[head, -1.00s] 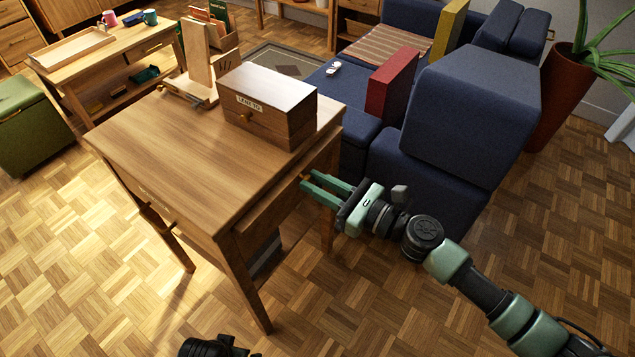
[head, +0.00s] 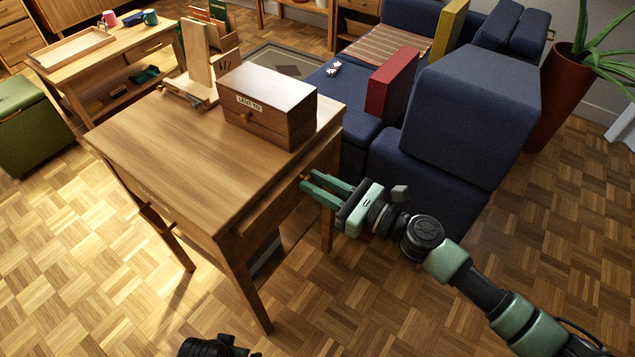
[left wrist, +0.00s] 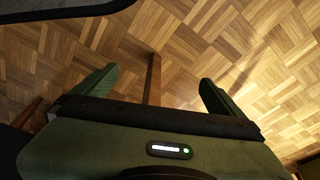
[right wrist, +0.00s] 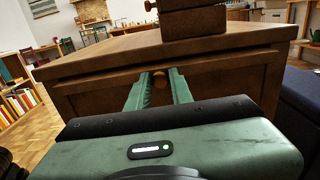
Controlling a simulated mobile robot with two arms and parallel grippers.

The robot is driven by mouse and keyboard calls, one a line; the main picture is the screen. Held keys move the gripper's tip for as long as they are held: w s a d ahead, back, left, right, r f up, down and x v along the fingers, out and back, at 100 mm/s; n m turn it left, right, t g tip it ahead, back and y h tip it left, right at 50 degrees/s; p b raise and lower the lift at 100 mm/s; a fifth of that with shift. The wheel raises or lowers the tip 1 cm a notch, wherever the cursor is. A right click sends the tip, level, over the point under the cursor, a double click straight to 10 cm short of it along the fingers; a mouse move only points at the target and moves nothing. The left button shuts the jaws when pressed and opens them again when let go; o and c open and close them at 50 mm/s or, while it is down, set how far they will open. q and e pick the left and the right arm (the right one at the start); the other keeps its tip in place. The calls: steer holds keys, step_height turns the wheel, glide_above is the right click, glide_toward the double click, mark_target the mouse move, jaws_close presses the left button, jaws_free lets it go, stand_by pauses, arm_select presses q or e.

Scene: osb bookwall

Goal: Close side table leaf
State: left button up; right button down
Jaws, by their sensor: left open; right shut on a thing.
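The wooden side table (head: 180,160) stands upright at the left centre of the head view. Its right side has a wooden edge panel (head: 288,190) just under the top, close in against the table; I cannot tell how far the leaf sticks out. My right gripper (head: 308,181) is at this side. In the right wrist view its fingers (right wrist: 160,84) are on either side of a small round wooden knob (right wrist: 158,73) on the panel (right wrist: 220,78), and they are shut on it. My left gripper (left wrist: 155,92) is open and empty above the floor.
A wooden drawer box (head: 268,104) and a wooden stand (head: 197,62) sit on the tabletop. A blue sofa (head: 455,115) is close behind my right gripper. A table leg (head: 247,285) stands at the front. The parquet floor (head: 400,310) in front is clear.

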mark_target(310, 181)
arm_select(q)
steer(key=shift+r, duration=0.1)
arm_select(e)
steer(key=shift+w+a, duration=0.1)
steer(key=shift+p+x, duration=0.5)
steer(key=shift+x, duration=0.75)
arm_select(q)
steer(key=f, duration=0.1)
steer(key=s+f, duration=0.1)
steer(key=f, duration=0.1)
steer(key=shift+s+f, duration=0.1)
steer(key=shift+s, duration=0.15)
arm_select(e)
steer(key=shift+r, duration=0.1)
steer(key=c, duration=1.3)
jaws_free()
steer(key=shift+a, duration=0.1)
arm_select(q)
steer(key=shift+a, duration=0.15)
arm_select(e)
steer(key=shift+w+a, duration=0.1)
